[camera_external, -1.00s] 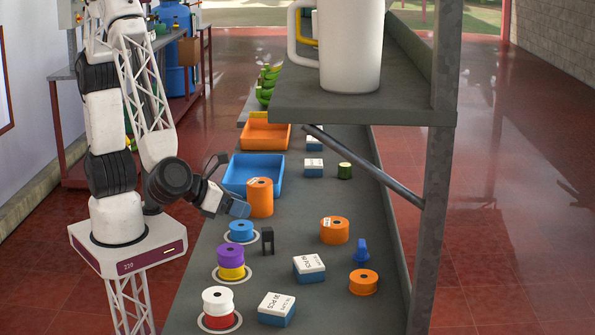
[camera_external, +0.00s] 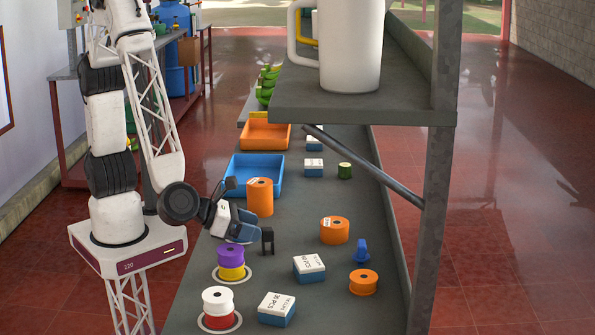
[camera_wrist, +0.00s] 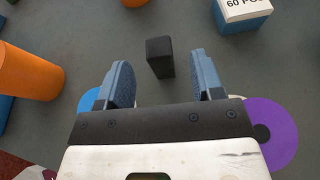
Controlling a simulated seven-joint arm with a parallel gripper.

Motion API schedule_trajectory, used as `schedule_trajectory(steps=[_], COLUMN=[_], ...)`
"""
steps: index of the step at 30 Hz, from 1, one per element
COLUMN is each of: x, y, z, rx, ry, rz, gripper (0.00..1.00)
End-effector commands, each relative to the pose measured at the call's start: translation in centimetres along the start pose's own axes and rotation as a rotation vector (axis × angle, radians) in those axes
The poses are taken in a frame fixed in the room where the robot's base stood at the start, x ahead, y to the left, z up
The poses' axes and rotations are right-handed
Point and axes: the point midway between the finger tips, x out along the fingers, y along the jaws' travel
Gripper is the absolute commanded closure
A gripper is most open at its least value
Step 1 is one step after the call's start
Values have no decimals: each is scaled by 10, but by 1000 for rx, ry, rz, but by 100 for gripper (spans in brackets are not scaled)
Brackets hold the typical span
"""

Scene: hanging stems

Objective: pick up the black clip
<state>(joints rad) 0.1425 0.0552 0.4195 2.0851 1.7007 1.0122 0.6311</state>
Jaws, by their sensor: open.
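The black clip (camera_external: 267,240) stands upright on the grey bench in the external view, just right of my gripper (camera_external: 243,230). In the wrist view the black clip (camera_wrist: 160,57) shows as a dark block beyond and between the two blue fingers of my gripper (camera_wrist: 165,82). The fingers are wide apart with nothing between their pads. I cannot tell from the wrist view whether the fingertips are level with the clip. The light blue spool (camera_wrist: 90,100) is partly hidden behind the left finger.
A tall orange spool (camera_external: 260,198) stands close behind my gripper, and a purple spool (camera_external: 230,253) on a yellow one stands in front. A white-and-blue box (camera_external: 309,268) is to the right. A grey shelf (camera_external: 350,110) with a white mug (camera_external: 352,45) overhangs the bench's right side.

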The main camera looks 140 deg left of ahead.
Motion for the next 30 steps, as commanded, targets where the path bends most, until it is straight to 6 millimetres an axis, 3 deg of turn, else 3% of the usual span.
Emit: schedule_trajectory(steps=[19,30], x=[15,51], y=[0,2], z=[0,2], rx=[-1,1], ry=[1,0], rz=[0,1], gripper=[39,39])
